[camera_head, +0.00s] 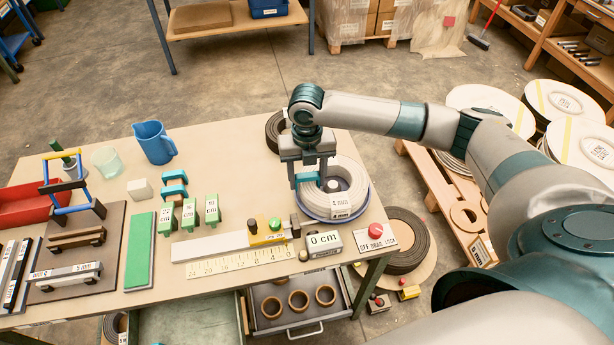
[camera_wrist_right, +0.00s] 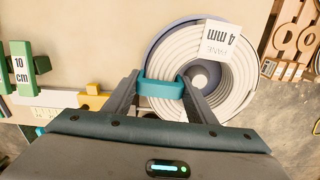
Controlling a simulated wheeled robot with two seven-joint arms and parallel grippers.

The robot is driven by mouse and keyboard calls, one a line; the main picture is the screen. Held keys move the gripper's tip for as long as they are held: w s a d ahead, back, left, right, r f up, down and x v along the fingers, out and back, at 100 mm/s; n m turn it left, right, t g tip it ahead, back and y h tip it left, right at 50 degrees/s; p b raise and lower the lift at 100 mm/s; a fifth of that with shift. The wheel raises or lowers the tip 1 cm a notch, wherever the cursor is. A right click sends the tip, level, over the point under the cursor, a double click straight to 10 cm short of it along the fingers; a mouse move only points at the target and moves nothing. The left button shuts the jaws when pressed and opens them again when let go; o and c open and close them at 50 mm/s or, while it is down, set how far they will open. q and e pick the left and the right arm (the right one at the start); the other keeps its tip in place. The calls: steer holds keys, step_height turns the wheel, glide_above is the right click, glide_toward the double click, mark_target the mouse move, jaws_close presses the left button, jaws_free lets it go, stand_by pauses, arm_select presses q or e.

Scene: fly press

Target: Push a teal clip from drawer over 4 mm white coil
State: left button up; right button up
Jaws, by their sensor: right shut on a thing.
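My right gripper (camera_head: 308,178) is shut on a teal clip (camera_head: 306,177). The clip shows between the two fingers in the right wrist view (camera_wrist_right: 160,89), at the left part of the white coil (camera_wrist_right: 200,60). The coil lies flat on a round blue-grey base, with a tag reading "4 mm"; it also shows in the head view (camera_head: 354,180). The clip overlaps the coil's windings in the wrist view, but I cannot tell whether it is pressed on or just above. An open drawer (camera_head: 190,322) shows under the table's front edge. My left gripper is out of view.
Two more teal clips (camera_head: 174,190) lie on the table left of centre, behind green blocks (camera_head: 189,214).

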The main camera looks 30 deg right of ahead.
steer(key=shift+f, duration=0.75)
stand_by(0.7)
steer(key=o, duration=1.5)
steer(key=shift+d, duration=0.15)
steer(key=shift+c, duration=0.8)
